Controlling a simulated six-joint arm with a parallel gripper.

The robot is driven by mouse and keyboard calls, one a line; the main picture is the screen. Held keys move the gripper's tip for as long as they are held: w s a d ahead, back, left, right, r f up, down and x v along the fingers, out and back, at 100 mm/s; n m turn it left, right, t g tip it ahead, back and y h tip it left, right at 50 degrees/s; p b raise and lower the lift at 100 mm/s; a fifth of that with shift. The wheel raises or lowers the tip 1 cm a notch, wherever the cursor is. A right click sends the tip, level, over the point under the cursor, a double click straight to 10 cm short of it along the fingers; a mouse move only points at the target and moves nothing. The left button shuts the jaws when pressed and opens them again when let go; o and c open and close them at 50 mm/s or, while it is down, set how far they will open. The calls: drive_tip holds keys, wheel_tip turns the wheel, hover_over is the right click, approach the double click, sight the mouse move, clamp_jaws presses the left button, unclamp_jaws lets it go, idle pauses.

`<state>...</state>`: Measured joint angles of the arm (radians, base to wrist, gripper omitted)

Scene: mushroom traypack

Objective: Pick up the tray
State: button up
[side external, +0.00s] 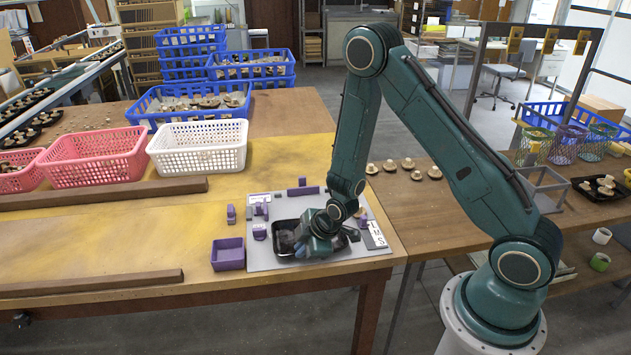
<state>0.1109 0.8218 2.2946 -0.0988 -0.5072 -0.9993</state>
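A black tray (283,237) sits on a light grey board (262,262) near the front right of the wooden table. My gripper (308,248) is down at the tray, over its right and middle part, and hides much of it. The fingers are small and partly hidden by the wrist. I cannot tell whether they are open or shut, or whether they touch the tray.
Small purple blocks stand around the board, and a purple bin (228,254) is at its left. White (198,160) and pink (97,172) baskets stand behind a wooden bar. Mushrooms (407,164) lie behind my arm. The table's front left is mostly clear.

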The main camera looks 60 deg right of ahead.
sight(298, 262)
drive_tip(key=shift+x, duration=1.45)
drive_tip(key=shift+f, duration=0.1)
clamp_jaws()
wheel_tip(298, 262, up, 20)
idle(0.9)
idle(0.5)
